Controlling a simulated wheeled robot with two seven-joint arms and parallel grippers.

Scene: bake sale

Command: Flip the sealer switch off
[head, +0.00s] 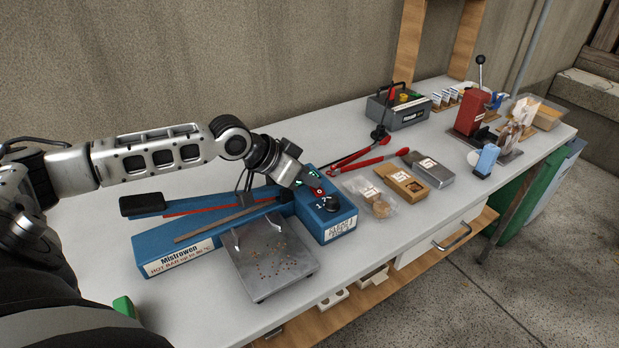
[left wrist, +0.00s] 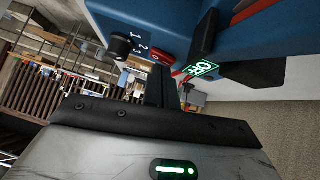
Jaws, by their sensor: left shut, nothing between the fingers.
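The blue heat sealer (head: 165,256) stands on the table, with its control box (head: 340,222) at the right end. A small red rocker switch (head: 319,191) sits on top of the box, and it also shows in the left wrist view (left wrist: 162,59). Which way the rocker is tipped is too small to tell. A green label (left wrist: 207,68) that seems to read OFF is beside it. My left gripper (head: 312,186) is shut and empty, its fingertips close to the switch; contact is unclear. My right gripper is out of view.
A black dial (head: 332,203) sits near the switch. The sealer's black-handled arm (head: 142,204) lies to the left. A metal plate (head: 272,262) stands in front. Red-handled tongs (head: 372,162) and a bagged cookie (head: 381,208) lie to the right.

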